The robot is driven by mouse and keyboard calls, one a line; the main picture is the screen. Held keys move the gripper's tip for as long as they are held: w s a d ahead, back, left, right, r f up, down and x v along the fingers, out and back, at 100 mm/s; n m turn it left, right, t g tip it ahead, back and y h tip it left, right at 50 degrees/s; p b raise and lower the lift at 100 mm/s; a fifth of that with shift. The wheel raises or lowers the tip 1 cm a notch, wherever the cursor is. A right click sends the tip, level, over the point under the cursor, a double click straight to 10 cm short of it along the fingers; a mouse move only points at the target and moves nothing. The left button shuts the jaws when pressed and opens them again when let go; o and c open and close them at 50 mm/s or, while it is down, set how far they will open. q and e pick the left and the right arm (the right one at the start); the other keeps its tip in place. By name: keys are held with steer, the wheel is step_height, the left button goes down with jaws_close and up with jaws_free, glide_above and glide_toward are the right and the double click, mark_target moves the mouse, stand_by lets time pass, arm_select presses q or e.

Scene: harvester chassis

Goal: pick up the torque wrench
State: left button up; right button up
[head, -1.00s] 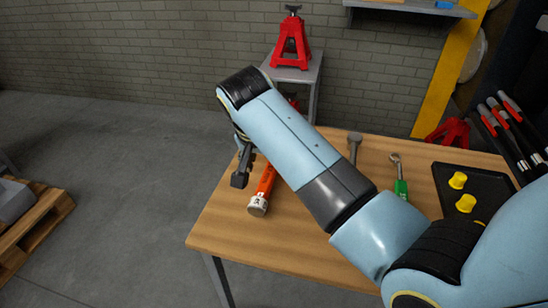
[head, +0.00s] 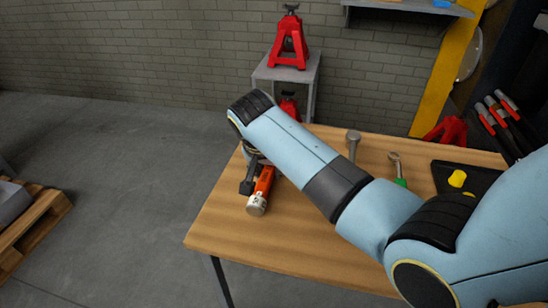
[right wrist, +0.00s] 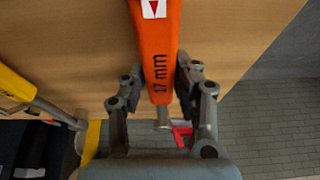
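An orange tool marked "17 mm", seemingly the torque wrench (head: 257,203), lies near the left edge of the wooden table, its pale round end toward me. My right gripper (head: 252,180) is low over it, and my forearm hides much of the tool and one finger. In the right wrist view the orange body (right wrist: 158,50) lies between the two fingers of the gripper (right wrist: 157,88). The fingers are apart, with a gap on the left side; the right finger is very close, and contact cannot be told. My left gripper is not in view.
On the table (head: 230,228), a grey-headed tool (head: 353,143) and a green-handled tool (head: 396,167) lie behind my arm. A black tray (head: 448,178) with yellow parts is at the right. A red jack stand (head: 289,42) stands behind on a small stand. The table's front left is clear.

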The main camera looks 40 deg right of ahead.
jaws_close()
steer(key=shift+r, duration=0.1)
steer(key=shift+w+r, duration=0.1)
steer(key=shift+r, duration=0.45)
steer(key=r, duration=0.2)
steer(key=s+r, duration=0.1)
steer(key=shift+d+r+p, duration=0.25)
steer(key=shift+d+p, duration=0.05)
steer(key=shift+p, duration=0.05)
steer(key=s+d+r+p, duration=0.1)
steer(key=s+d+r, duration=0.4)
steer(key=s, duration=0.4)
steer(key=shift+s+r, duration=0.15)
steer(key=shift+r, duration=0.5)
